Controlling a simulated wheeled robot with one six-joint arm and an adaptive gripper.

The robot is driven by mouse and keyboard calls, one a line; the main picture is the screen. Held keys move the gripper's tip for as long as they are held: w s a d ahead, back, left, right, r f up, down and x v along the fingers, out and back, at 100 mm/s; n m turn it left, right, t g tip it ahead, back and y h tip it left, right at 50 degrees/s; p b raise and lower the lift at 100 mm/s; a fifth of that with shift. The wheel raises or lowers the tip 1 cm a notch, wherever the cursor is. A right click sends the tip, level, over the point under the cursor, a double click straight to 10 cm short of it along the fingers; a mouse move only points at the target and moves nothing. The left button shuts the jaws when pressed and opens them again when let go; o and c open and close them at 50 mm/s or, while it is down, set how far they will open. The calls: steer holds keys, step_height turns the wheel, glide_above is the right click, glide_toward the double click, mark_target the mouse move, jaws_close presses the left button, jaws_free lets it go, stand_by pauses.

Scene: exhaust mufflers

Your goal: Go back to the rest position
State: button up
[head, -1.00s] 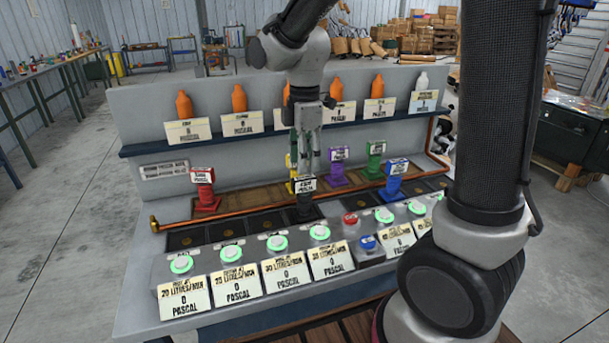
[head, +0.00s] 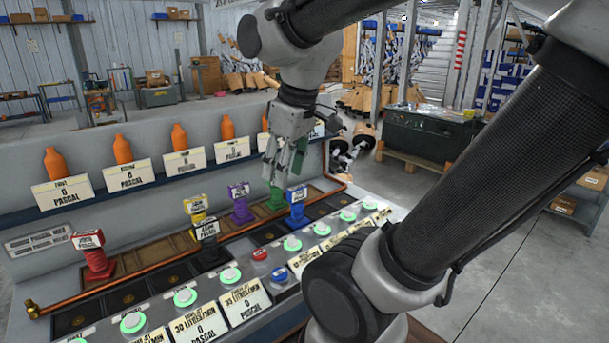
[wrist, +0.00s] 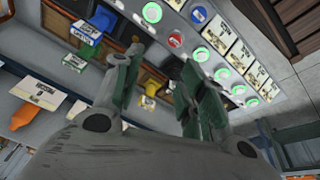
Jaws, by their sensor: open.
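My gripper (head: 284,168) is open and empty, in the air over the right half of the bench. In the head view it overlaps the top of the green muffler (head: 276,199); I cannot tell the gap. The wrist view shows the two fingers (wrist: 160,70) spread apart with nothing between them. The black muffler (head: 208,250) stands upright in the front row, left of my gripper. The yellow muffler (head: 196,218) and purple muffler (head: 241,210) stand behind it. The blue muffler (head: 297,213) is at right and the red muffler (head: 96,264) at far left.
A shelf (head: 100,188) with orange bottles (head: 122,149) and label cards runs along the back. A copper pipe (head: 130,283) crosses the bench. Green-lit buttons (head: 185,297), a red button (head: 260,254) and a blue button (head: 280,274) line the front. Open floor (head: 510,255) lies right.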

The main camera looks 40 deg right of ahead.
steer(key=s+m, duration=0.1)
steer(key=s+d+m, duration=0.1)
steer(key=s, duration=0.1)
steer(key=s+d+f+m+t, duration=0.1)
steer(key=m, duration=0.1)
steer(key=shift+s, duration=0.2)
stand_by(1.8)
